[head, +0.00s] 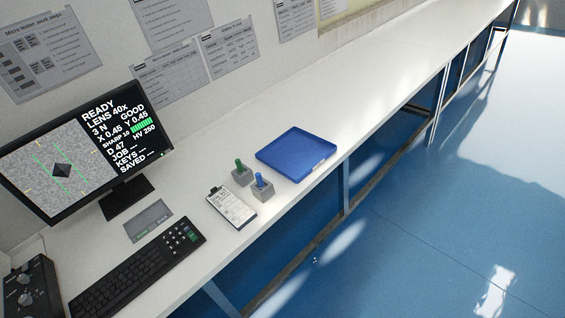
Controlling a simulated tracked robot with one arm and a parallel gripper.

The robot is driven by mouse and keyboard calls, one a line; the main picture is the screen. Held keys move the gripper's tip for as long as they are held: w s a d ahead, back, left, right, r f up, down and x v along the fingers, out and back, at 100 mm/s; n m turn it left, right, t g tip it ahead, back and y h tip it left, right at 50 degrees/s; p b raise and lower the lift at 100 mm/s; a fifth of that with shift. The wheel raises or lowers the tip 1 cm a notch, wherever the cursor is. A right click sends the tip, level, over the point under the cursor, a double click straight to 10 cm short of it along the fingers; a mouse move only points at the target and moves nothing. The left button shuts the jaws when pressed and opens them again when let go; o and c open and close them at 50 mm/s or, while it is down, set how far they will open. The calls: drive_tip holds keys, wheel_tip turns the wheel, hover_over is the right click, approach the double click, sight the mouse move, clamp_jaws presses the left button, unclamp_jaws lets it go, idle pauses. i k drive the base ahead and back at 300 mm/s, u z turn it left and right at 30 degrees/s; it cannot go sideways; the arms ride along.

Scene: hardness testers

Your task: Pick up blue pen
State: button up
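A blue pen (259,179) stands upright in a small grey holder (263,191) near the front edge of the white bench. A green pen (238,164) stands in a similar grey holder (241,178) just behind and to the left of it. My gripper is not in view, so its state and its place relative to the pens do not show.
A blue tray (296,153) lies right of the holders. A clipboard (232,205), a keyboard (137,270), a small grey plate (148,221) and a monitor (84,146) are to the left. The bench (385,95) beyond the tray is clear.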

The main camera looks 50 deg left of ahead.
sight(259, 179)
drive_tip(key=u, duration=0.4)
drive_tip(key=i, duration=1.05)
drive_tip(key=u, duration=1.1)
drive_tip(key=i, duration=0.4)
drive_tip(key=u, duration=0.15)
drive_tip(key=k, duration=0.85)
drive_tip(key=u, duration=0.2)
drive_tip(key=i, duration=0.85)
drive_tip(key=z, duration=0.1)
